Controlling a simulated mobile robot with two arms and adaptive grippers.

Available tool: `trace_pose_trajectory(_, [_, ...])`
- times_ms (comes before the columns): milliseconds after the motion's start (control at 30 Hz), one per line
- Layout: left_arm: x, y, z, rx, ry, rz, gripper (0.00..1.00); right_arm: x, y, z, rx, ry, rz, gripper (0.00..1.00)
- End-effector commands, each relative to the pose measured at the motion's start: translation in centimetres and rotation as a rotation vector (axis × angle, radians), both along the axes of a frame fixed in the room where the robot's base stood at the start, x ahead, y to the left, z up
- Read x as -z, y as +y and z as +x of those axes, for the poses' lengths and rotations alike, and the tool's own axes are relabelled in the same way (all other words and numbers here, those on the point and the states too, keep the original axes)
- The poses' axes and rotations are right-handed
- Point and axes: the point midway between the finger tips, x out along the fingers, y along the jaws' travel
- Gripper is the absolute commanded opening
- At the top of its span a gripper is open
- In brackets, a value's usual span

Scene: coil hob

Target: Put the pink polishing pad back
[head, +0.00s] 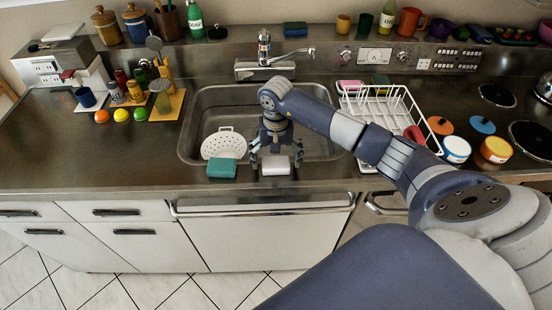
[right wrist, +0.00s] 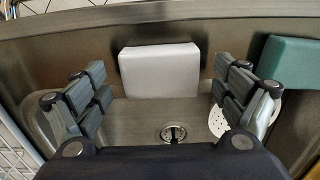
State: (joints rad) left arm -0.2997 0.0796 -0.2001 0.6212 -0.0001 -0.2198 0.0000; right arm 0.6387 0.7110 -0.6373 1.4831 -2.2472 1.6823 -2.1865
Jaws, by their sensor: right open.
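A pale, greyish block-shaped pad (head: 275,165) lies at the front edge of the sink in the head view. It also shows in the right wrist view (right wrist: 160,71), where little pink is visible in it. A clearly pink pad (head: 350,86) lies behind the sink's right side, by the dish rack; I cannot tell which of the two is the polishing pad. My right gripper (head: 275,158) is open above the front of the sink, close to the pale pad. In the right wrist view, the open fingers (right wrist: 163,98) stand either side of the pale pad's near end. My left gripper is not in view.
A teal sponge (head: 221,169) lies left of the pale pad on the sink edge. A white perforated disc (head: 224,143) is in the sink (head: 205,103). A white wire dish rack (head: 388,113) stands to the right. The front counter at left is clear.

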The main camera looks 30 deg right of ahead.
Motion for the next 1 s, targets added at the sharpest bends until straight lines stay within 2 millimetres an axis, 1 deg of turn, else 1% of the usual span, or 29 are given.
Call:
trace_pose_trajectory(133, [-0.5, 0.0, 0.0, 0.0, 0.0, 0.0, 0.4, -0.4, 0.0, 0.0, 0.0, -0.001, 0.001, 0.9])
trace_pose_trajectory(167, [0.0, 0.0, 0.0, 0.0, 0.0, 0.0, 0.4, -0.5, 0.0, 0.1, 0.0, -0.004, 0.0, 0.9])
trace_pose_trajectory(233, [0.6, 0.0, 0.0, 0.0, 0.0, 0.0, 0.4, -1.4, -0.1, 0.2, -0.001, -0.006, -0.002, 0.9])
trace_pose_trajectory(367, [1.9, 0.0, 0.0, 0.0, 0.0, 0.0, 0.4, -4.0, -0.1, 0.2, -0.001, -0.009, -0.003, 0.9])
trace_pose_trajectory(500, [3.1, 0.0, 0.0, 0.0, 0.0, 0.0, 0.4, -7.1, -0.1, 0.1, 0.0, -0.007, -0.002, 0.9])
trace_pose_trajectory(600, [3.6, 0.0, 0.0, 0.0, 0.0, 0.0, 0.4, -9.0, 0.0, 0.1, 0.0, -0.006, -0.001, 0.9])
trace_pose_trajectory(700, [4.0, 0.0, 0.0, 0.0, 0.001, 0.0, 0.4, -10.5, 0.0, 0.1, 0.0, -0.004, -0.001, 0.9])
trace_pose_trajectory(833, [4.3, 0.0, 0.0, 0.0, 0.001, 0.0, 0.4, -11.7, 0.0, 0.0, 0.0, -0.002, 0.0, 0.9])
trace_pose_trajectory(1000, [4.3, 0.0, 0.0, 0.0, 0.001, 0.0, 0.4, -12.2, 0.0, 0.0, 0.001, 0.001, -0.001, 0.9])
